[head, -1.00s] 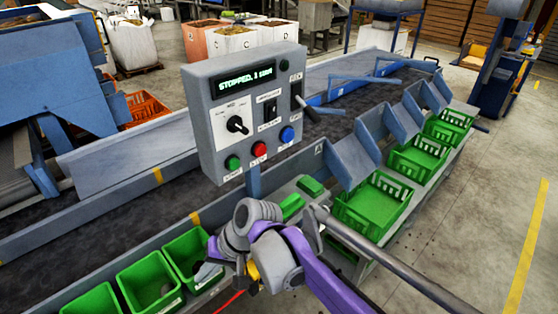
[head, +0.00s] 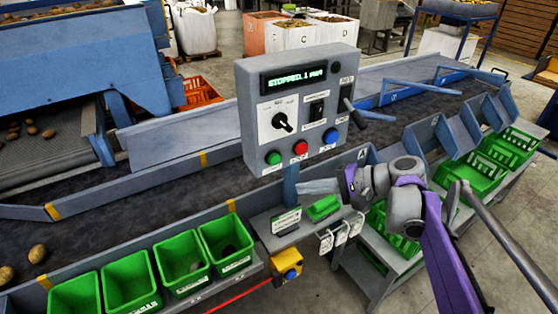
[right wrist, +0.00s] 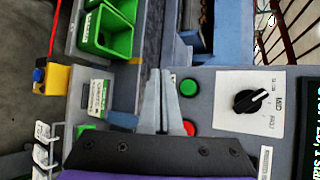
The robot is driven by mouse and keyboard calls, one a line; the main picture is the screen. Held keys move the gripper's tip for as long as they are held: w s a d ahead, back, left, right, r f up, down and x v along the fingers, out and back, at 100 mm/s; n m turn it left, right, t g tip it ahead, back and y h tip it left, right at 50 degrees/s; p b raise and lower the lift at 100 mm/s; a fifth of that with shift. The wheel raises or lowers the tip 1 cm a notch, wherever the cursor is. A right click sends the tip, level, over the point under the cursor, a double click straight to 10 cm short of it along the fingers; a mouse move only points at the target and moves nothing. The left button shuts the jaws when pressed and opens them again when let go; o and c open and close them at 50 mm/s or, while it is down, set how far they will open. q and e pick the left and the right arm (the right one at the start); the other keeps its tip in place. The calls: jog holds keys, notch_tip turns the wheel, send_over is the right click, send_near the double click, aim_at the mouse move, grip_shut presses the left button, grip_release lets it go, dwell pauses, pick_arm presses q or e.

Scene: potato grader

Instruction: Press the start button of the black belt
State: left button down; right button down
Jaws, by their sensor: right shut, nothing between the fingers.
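The grey control panel (head: 250,115) stands on a post beside the black belt (head: 130,185). Its display (head: 293,79) begins with "STOPPED". Along its lower edge are a green button (head: 273,158), a red button (head: 300,148) and a blue button (head: 330,136). My right gripper (head: 300,187) is shut and empty, below the panel and pointing left. No contact is visible. My left gripper is not in view.
Green bins (head: 182,262) line the belt's near side at left, with more crates (head: 478,172) at right. A yellow box with a blue button (head: 287,264) hangs below the panel. A lever (head: 370,115) juts from the panel's right side. A small shelf (head: 265,230) holds green items.

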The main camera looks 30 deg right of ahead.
send_near(273, 164)
jog(key=shift+s+a+f+x, duration=0.1)
jog(key=shift+s+x, duration=0.05)
jog(key=shift+x, duration=0.75)
jog(key=shift+s+a+f+x, duration=0.1)
jog(key=shift+s+x, duration=0.1)
jog(key=shift+x, duration=0.7)
jog(key=shift+s+a+f+x, duration=0.1)
jog(key=shift+s+x, duration=0.05)
jog(key=shift+x, duration=0.75)
jog(key=shift+w, duration=0.1)
jog(key=shift+w, duration=0.35)
jog(key=shift+w, duration=0.45)
dwell(0.5)
jog(key=shift+s, duration=0.15)
dwell(0.3)
jog(key=shift+s, duration=0.75)
jog(key=shift+s, duration=0.1)
